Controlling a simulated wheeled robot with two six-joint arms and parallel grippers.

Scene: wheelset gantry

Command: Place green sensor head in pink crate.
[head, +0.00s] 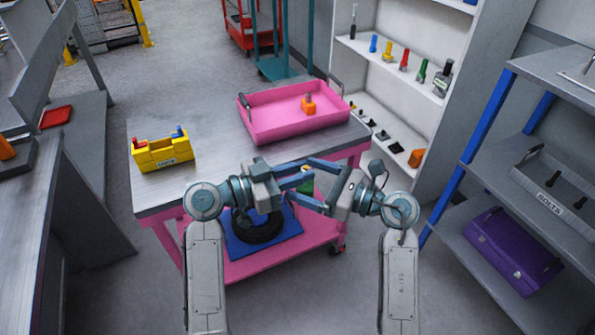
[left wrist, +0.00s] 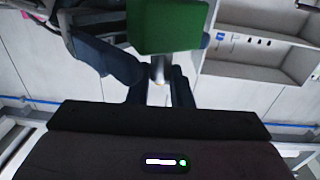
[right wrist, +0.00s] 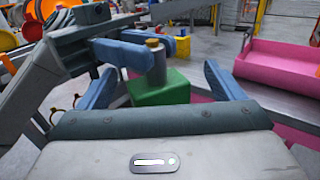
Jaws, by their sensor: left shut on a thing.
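The green sensor head (head: 307,186) is a green block with a grey metal stem. It is held in the air in front of the cart, partly hidden by fingers. My left gripper (head: 305,173) is shut on its stem; the left wrist view shows the stem between the blue fingers (left wrist: 160,85) and the green block (left wrist: 168,25) beyond. My right gripper (right wrist: 170,82) is open, its fingers apart on either side of the green block (right wrist: 160,88); I see no contact. The pink crate (head: 262,128) sits on the cart top beyond, with an orange sensor head (head: 308,104) inside.
A yellow caddy (head: 163,154) stands on the left of the grey cart top (head: 215,150). A black ring part lies on a blue mat (head: 285,232) on the lower shelf. White shelves (head: 390,70) stand behind right, a blue-post rack with a purple case (head: 510,250) at right.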

